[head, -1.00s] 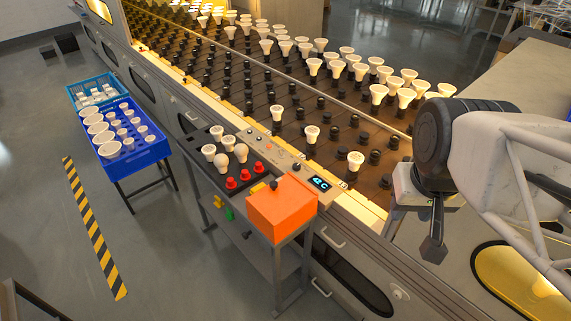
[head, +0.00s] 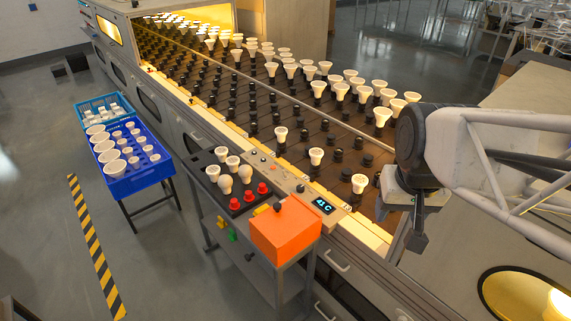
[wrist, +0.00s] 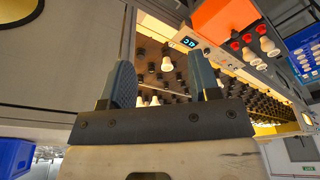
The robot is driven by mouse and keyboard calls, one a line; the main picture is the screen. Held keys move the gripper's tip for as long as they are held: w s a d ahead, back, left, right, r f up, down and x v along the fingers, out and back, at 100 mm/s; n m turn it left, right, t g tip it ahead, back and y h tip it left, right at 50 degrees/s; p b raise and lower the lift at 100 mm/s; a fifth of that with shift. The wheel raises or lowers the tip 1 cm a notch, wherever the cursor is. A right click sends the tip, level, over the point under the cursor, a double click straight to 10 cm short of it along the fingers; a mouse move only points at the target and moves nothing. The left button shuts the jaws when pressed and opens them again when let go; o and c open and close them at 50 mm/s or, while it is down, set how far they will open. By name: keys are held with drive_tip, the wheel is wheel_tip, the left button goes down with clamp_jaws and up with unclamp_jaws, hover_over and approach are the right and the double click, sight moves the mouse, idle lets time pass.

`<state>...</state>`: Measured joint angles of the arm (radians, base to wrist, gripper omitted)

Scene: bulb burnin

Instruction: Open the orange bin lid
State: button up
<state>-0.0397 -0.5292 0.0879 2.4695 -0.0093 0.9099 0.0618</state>
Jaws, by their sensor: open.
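The orange bin (head: 284,236) sits at the near end of the trolley beside the conveyor machine. Its top looks closed, with a dark knob at its back edge. In the wrist view the orange bin (wrist: 222,20) shows at the upper right, beyond my fingers. My gripper (head: 416,243) hangs over the machine's near end, right of the bin and well apart from it. In the wrist view my gripper (wrist: 160,85) has its two fingers spread with nothing between them. The inside of the bin is hidden.
The trolley also holds several white bulbs (head: 225,184) and red sockets (head: 249,196). A control panel with a display (head: 322,206) lies between bin and conveyor. Several lit bulbs stand on the conveyor (head: 300,140).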

drive_tip(key=w+a+f, duration=0.3)
drive_tip(key=w+a, duration=0.2)
drive_tip(key=w, duration=0.5)
drive_tip(key=g, duration=0.2)
hover_over(277, 205)
drive_tip(key=f, duration=1.9)
drive_tip(key=shift+s+d+f, duration=0.15)
drive_tip(key=shift+d+f, duration=0.1)
drive_tip(key=shift+f, duration=0.15)
drive_tip(key=shift+a+f, duration=0.25)
drive_tip(key=shift+f, duration=0.05)
drive_tip(key=shift+f, duration=0.1)
drive_tip(key=shift+f, duration=3.8)
clamp_jaws()
